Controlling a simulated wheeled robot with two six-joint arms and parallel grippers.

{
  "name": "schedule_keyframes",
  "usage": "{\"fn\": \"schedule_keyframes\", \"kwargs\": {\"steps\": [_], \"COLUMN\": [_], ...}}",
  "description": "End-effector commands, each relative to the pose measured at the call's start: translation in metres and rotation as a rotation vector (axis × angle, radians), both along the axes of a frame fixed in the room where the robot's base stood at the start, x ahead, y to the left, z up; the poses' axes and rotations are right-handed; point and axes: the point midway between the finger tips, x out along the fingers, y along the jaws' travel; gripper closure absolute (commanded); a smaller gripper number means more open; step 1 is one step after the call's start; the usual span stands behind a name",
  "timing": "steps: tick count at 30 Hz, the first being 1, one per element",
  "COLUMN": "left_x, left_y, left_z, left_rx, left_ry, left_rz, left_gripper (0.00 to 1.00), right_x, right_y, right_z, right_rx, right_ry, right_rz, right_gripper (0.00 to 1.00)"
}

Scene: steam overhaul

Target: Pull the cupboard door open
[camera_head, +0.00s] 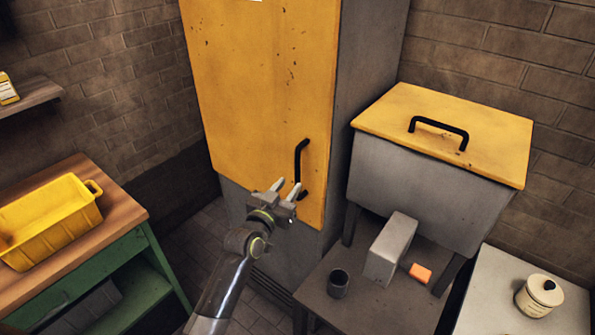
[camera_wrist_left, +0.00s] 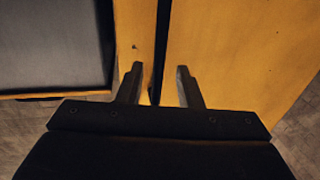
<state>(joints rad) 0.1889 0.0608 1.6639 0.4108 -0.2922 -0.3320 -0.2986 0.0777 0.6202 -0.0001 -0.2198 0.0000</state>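The cupboard is tall and grey, with a worn yellow door (camera_head: 255,85) that looks closed against its front. A black bar handle (camera_head: 299,165) stands upright near the door's lower right edge. My left gripper (camera_head: 286,187) is at the lower part of the handle, with its fingers apart. In the left wrist view the fingers (camera_wrist_left: 160,72) are open, one on each side of the dark handle bar (camera_wrist_left: 160,35), with gaps visible on both sides. My right gripper is not in view.
Right of the cupboard stands a grey chest with a yellow lid (camera_head: 480,125). Before it, a low table (camera_head: 345,305) bears a dark cup (camera_head: 338,283), grey block (camera_head: 390,250) and orange piece (camera_head: 420,273). A green workbench (camera_head: 120,265) with a yellow bin (camera_head: 50,222) stands left.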

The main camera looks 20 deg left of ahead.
Motion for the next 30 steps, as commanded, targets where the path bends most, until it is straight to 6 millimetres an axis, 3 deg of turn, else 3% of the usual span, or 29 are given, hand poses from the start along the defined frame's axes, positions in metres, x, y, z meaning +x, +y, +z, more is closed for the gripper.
{"fn": "schedule_keyframes", "kwargs": {"steps": [12,26,30], "left_x": [0.052,0.061,0.061], "left_y": [-0.008,-0.009,-0.009], "left_z": [0.001,0.000,0.000], "left_rx": [0.001,0.000,0.000], "left_ry": [0.000,0.000,0.000], "left_rz": [0.000,0.000,0.000], "left_gripper": [0.68,0.68,0.82], "right_x": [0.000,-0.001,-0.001], "right_y": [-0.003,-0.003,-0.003], "right_z": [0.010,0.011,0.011], "right_rx": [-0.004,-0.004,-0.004], "right_ry": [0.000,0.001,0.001], "right_rz": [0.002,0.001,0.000], "right_gripper": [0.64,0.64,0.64]}}
